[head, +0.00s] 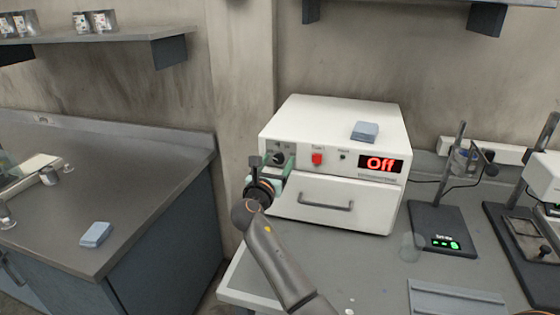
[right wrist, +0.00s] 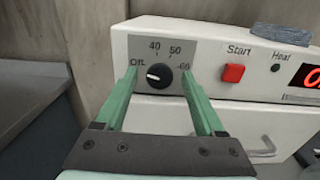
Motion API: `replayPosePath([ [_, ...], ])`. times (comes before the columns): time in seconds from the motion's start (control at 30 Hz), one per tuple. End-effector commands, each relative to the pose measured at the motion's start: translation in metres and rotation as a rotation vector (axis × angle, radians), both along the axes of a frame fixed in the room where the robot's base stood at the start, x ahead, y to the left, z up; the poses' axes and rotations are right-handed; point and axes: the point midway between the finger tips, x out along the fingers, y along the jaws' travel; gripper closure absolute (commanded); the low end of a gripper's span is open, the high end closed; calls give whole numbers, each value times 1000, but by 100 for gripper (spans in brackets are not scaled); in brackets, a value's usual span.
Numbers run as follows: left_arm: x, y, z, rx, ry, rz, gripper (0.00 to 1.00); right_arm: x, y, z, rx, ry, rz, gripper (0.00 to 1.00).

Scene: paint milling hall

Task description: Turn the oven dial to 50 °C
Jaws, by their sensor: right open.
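The oven (head: 335,135) is a white box on the grey bench, with a front door and bar handle. Its display (head: 381,165) reads "Off" in red. The black round dial (right wrist: 159,75) sits on a grey plate marked Off, 40, 50 and 60; its white pointer line points left, toward Off. My right gripper (right wrist: 160,85) is open, its green fingers on either side of the dial with gaps to it. In the head view the right gripper (head: 278,163) is in front of the dial and partly hides it. My left gripper is out of view.
A red Start button (right wrist: 233,73) and a small Heat lamp (right wrist: 276,67) are right of the dial. A blue-grey folded cloth (head: 365,131) lies on the oven. A stirrer stand (head: 442,230) stands to the right. A dark bench (head: 130,190) is at left, past a gap.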

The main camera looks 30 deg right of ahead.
Motion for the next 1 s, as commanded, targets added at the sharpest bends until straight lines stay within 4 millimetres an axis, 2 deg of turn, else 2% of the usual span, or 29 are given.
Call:
replayPosePath([
  [0.43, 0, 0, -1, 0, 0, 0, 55, 0, 1, 1, 1, -1, 0, 30],
  [1.0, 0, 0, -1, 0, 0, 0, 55, 0, 1, 0, 0, 0, 0, 94],
])
